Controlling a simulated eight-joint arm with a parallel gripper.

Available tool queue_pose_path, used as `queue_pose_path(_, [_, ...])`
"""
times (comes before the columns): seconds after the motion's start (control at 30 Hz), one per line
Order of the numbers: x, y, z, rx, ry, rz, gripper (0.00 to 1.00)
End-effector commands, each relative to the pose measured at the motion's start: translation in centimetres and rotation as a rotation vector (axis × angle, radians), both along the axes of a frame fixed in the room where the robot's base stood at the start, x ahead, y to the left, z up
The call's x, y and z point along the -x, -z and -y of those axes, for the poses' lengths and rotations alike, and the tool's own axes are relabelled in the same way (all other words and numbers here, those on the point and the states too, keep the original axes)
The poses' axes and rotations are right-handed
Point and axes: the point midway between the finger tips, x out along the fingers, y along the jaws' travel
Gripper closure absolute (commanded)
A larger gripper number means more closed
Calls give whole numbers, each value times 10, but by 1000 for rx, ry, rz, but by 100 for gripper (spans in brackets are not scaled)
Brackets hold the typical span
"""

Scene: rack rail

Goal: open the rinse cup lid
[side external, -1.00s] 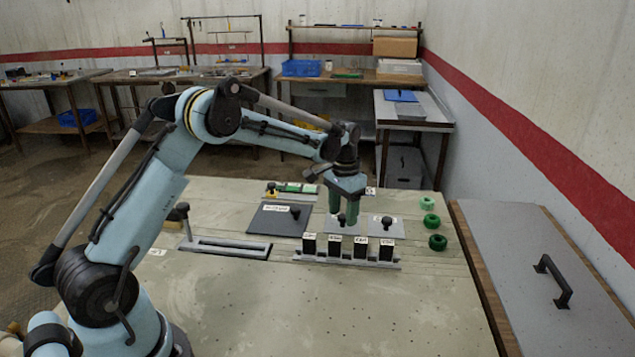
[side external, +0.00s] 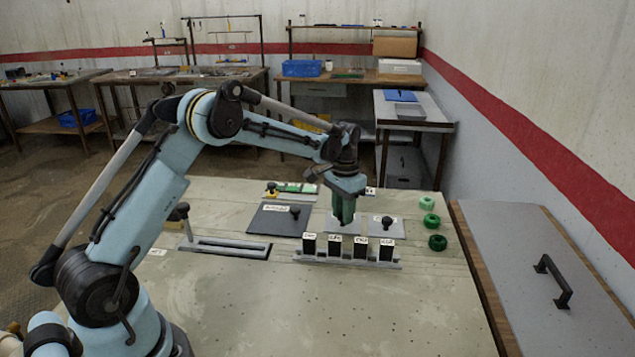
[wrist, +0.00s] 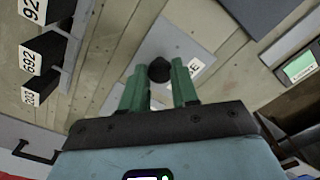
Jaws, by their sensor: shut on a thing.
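The rinse cup lid, a light grey square plate with a black knob, lies flat near the back middle of the table; its bare part shows in the wrist view (wrist: 172,42). A partly covered label ending in "SE" sits on it. My gripper (side external: 343,220) points straight down over this plate, its green fingers close together. In the wrist view my gripper (wrist: 159,75) has the black knob (wrist: 160,69) between its fingertips and is shut on it. In the side view the fingers hide the knob. The plate looks level on the table.
A dark grey plate with a knob (side external: 277,221) lies to the left, and another light plate with a knob (side external: 387,221) to the right. A rack (side external: 345,259) of upright black labelled blocks stands close in front. Green rings (side external: 437,242) lie at right. The front table is clear.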

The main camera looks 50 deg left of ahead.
Motion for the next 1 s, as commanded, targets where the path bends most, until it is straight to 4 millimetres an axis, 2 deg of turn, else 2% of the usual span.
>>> queue_pose_path(0.5, [-50, -1, -46, 2, 1, 3, 100])
queue_pose_path(0.7, [-58, -1, -54, 3, 2, 4, 100])
queue_pose_path(1.0, [-59, -1, -56, 3, 3, 5, 100])
